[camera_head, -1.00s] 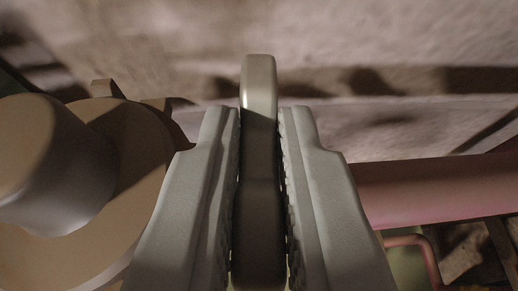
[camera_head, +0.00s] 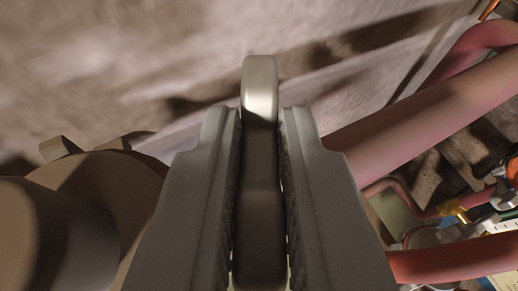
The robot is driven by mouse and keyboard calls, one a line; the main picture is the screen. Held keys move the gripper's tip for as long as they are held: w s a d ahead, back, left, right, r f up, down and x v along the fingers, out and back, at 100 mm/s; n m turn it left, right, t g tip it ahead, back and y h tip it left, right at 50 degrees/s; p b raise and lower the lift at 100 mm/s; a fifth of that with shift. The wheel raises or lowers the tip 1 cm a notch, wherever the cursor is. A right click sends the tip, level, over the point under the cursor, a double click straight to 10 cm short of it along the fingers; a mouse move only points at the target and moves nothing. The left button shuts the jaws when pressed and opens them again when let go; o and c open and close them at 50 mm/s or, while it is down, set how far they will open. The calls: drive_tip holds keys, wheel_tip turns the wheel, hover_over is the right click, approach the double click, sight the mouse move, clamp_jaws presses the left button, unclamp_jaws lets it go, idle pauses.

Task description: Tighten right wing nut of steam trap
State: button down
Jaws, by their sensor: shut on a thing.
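My gripper (camera_head: 260,195) fills the middle of the view, its two grey ribbed fingers shut on a dark metal piece. This piece is the wing nut (camera_head: 260,90), seen edge-on as an upright rounded bar between the fingers, with its bright top end standing out past the fingertips. The steam trap (camera_head: 95,190) appears to be the tan-brown round body with a stepped cylinder at the lower left. The fingers hide the sides of the wing nut, and its thread is out of sight.
A thick pink pipe (camera_head: 430,115) runs diagonally at the right, close to the right finger. A red pipe (camera_head: 450,262), a thin bent red tube (camera_head: 400,190) and a brass fitting (camera_head: 455,209) lie at the lower right. A pale stone-like surface (camera_head: 130,60) lies behind.

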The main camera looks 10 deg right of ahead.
drive_tip(key=shift+m+h, duration=0.4)
idle(0.5)
drive_tip(key=c, duration=1.5)
unclamp_jaws()
drive_tip(key=shift+o, duration=0.2)
drive_tip(key=v, duration=1.7)
drive_tip(key=shift+r, duration=0.2)
drive_tip(key=shift+s, duration=0.1)
